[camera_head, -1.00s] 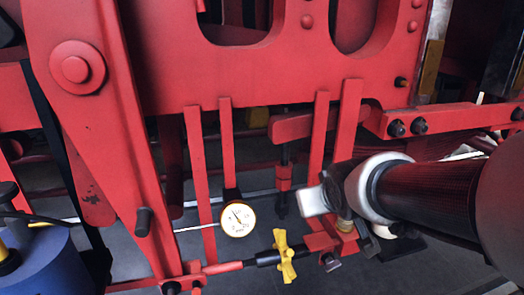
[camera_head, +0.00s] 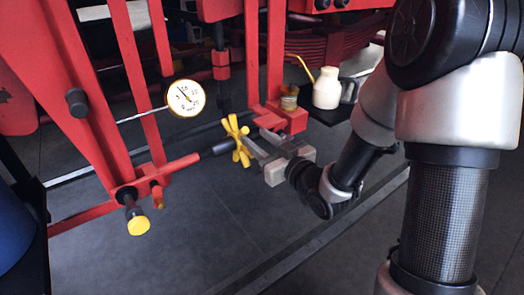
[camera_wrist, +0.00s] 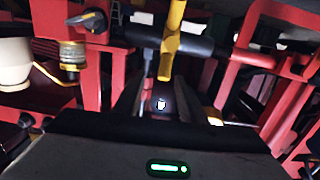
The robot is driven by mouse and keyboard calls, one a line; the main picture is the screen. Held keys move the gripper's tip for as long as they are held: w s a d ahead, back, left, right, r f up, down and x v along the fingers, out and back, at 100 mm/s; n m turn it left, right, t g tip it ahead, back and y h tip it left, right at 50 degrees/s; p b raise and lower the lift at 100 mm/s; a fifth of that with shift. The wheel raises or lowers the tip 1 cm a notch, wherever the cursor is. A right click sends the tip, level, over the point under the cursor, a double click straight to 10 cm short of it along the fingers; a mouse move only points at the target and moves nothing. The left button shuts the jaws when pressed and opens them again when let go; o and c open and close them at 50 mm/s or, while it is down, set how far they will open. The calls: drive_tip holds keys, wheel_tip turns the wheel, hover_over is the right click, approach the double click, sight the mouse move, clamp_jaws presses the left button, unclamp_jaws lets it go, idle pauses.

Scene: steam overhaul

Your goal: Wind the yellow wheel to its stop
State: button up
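The yellow wheel (camera_head: 236,140) is a small star-shaped handwheel with several spokes, on a red and black rod low on the red frame. My gripper (camera_head: 254,142) is just right of the wheel, its fingers pointing at it. The two fingers stand apart with a gap between them. In the wrist view a yellow spoke of the wheel (camera_wrist: 172,45) lies ahead, near the fingertips, in front of a black cylinder. I cannot tell whether a finger touches the wheel.
A round dial gauge (camera_head: 185,98) hangs above left of the wheel. A yellow-capped plunger (camera_head: 138,222) is below left. A cream oil can (camera_head: 327,88) and a small brass-topped fitting (camera_head: 289,100) are to the right. The grey floor in front is clear.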

sight(244, 132)
drive_tip(key=shift+s+a+f+y, duration=0.1)
drive_tip(key=shift+a+f+y, duration=0.2)
drive_tip(key=shift+a+f, duration=0.1)
drive_tip(key=shift+w+a+r, duration=0.15)
drive_tip(key=shift+w+a, duration=0.05)
drive_tip(key=shift+w, duration=0.1)
drive_tip(key=shift+p+x, duration=0.35)
drive_tip(key=shift+x, duration=2.15)
drive_tip(key=shift+c, duration=0.3)
clamp_jaws()
